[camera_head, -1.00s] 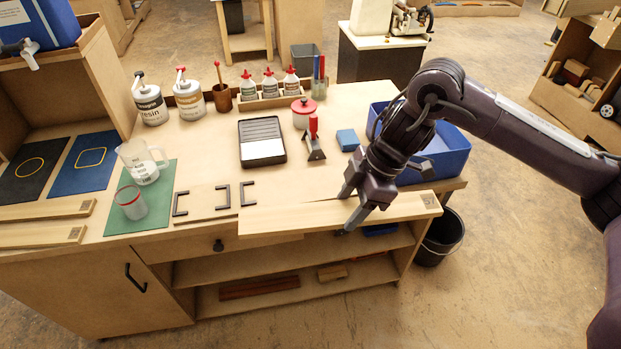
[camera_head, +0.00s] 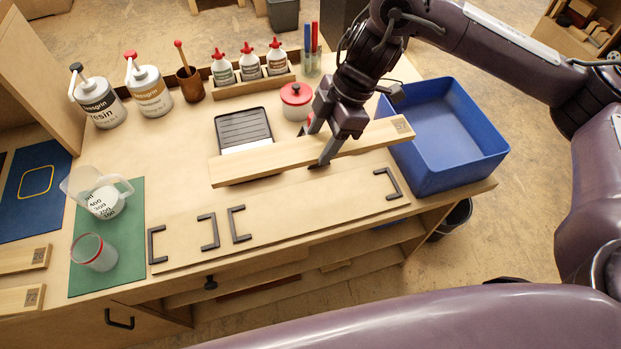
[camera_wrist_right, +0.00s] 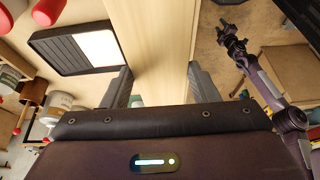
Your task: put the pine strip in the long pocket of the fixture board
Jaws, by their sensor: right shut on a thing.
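The pine strip (camera_head: 262,160) is a long pale board with a dark mark at its right end. My right gripper (camera_head: 316,146) is shut on it near its middle, and it also fills the space between the fingers in the right wrist view (camera_wrist_right: 158,45). The strip appears held above the table, behind the fixture board (camera_head: 300,205). The board's long pocket lies between two dark brackets (camera_head: 236,224) (camera_head: 389,184) and looks empty. A shorter bracket pair (camera_head: 208,231) stands left.
A blue bin (camera_head: 445,135) stands at the right end of the table. A black tray (camera_head: 243,127) and red-lidded pot (camera_head: 296,98) are behind the strip. A jug (camera_head: 103,195) and cup (camera_head: 94,252) stand left on a green mat (camera_head: 130,262). Other strips (camera_head: 24,258) lie far left.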

